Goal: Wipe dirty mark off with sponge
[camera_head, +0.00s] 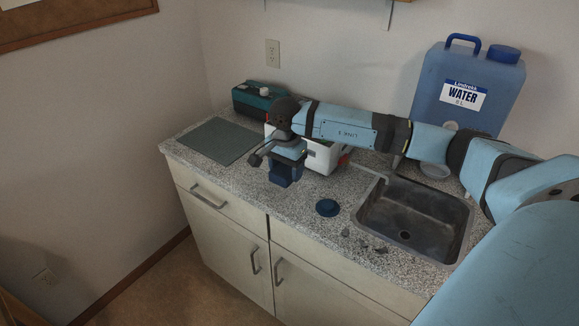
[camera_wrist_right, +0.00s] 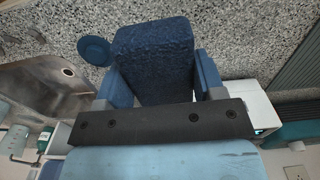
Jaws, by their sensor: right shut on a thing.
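My right gripper (camera_head: 287,165) is over the left part of the counter, pointing down. It is shut on a dark blue sponge (camera_wrist_right: 154,55), which sits between its two fingers in the right wrist view. In the head view the gripper and sponge are left of the sink, and I cannot tell whether the sponge touches the counter. Dark smudges (camera_head: 364,244), the dirty mark, lie on the speckled counter (camera_head: 300,205) by the sink's front left corner, to the right of the sponge and apart from it. My left gripper is not in view.
A sink (camera_head: 410,222) is sunk into the counter at right. A round blue disc (camera_head: 327,208) lies between sponge and sink. A blue water container (camera_head: 430,105), a white box (camera_head: 318,160), a teal case (camera_head: 262,92) and a grey-green mat (camera_head: 212,140) are behind or left.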

